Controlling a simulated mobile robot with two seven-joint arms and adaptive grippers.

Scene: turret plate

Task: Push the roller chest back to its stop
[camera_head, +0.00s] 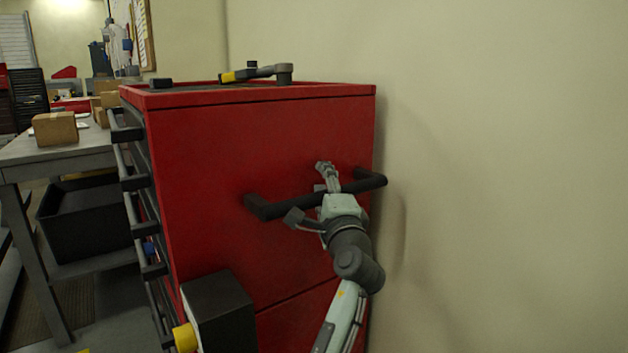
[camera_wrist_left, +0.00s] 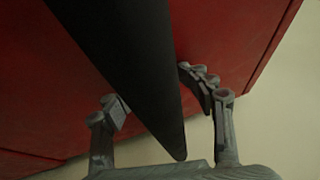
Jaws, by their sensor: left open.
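The red roller chest (camera_head: 240,150) stands in the middle of the head view, its side panel facing me and its drawer front turned to the left. A black push handle (camera_head: 275,208) runs across that side panel. My left gripper (camera_head: 326,180) is at the handle, with its fingers near the panel. In the left wrist view the dark handle bar (camera_wrist_left: 125,70) passes between the two spread fingers of my left gripper (camera_wrist_left: 155,100). The fingers are open and do not close on the bar. The bar hides part of the panel. My right gripper is not in view.
A torque-wrench-like tool (camera_head: 262,72) lies on the chest's top. A pale wall (camera_head: 500,150) stands close on the right. A workbench (camera_head: 60,150) with cardboard boxes (camera_head: 55,129) and a black bin (camera_head: 90,215) are at the left. A dark box with a yellow knob (camera_head: 218,310) is low in front.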

